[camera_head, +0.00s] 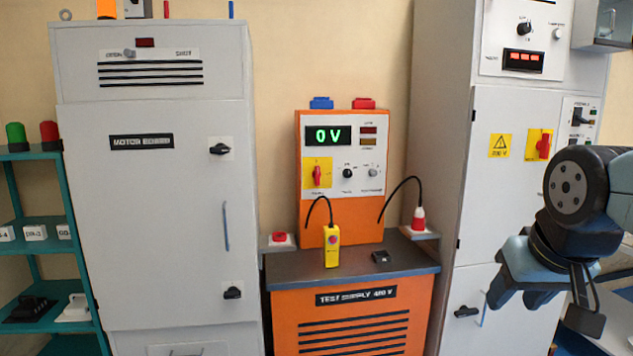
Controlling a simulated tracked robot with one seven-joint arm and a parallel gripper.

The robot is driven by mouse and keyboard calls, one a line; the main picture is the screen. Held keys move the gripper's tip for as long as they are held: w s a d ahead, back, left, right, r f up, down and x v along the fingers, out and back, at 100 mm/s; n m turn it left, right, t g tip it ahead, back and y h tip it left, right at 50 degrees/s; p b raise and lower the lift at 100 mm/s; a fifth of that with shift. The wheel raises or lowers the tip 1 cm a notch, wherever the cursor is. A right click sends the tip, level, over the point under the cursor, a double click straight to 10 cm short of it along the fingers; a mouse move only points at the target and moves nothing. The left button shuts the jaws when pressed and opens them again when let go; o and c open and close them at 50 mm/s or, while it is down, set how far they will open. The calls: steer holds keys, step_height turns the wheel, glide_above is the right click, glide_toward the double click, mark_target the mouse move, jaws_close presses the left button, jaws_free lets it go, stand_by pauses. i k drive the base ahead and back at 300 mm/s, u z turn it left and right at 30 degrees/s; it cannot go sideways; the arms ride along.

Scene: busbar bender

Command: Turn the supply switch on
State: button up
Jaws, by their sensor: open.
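The orange test supply unit (368,235) stands in the middle, with a panel above a dark worktop. Its display (328,135) shows a green "0 V". A red rotary switch (317,176) on a yellow plate sits at the panel's lower left, its handle roughly upright. The lettering under it is too small to read. Another red switch (543,146) on a yellow plate is on the grey cabinet at right. My gripper (545,303) is open and empty at the right, in front of that cabinet, well apart from the supply panel.
A yellow pendant box (332,246) with a pink button and black cable stands before the panel. A red plug (418,218) with a looping cable is right of it. A grey motor cabinet (170,230) and a teal shelf (30,220) stand left. The worktop is partly clear.

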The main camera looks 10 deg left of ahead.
mark_target(316, 174)
steer(key=u, duration=0.3)
steer(key=i, duration=0.45)
steer(key=u, duration=0.5)
steer(key=i, duration=1.5)
steer(key=z, duration=0.7)
steer(key=k, duration=0.8)
steer(key=z, duration=0.2)
steer(key=i, duration=0.8)
steer(key=u, duration=0.1)
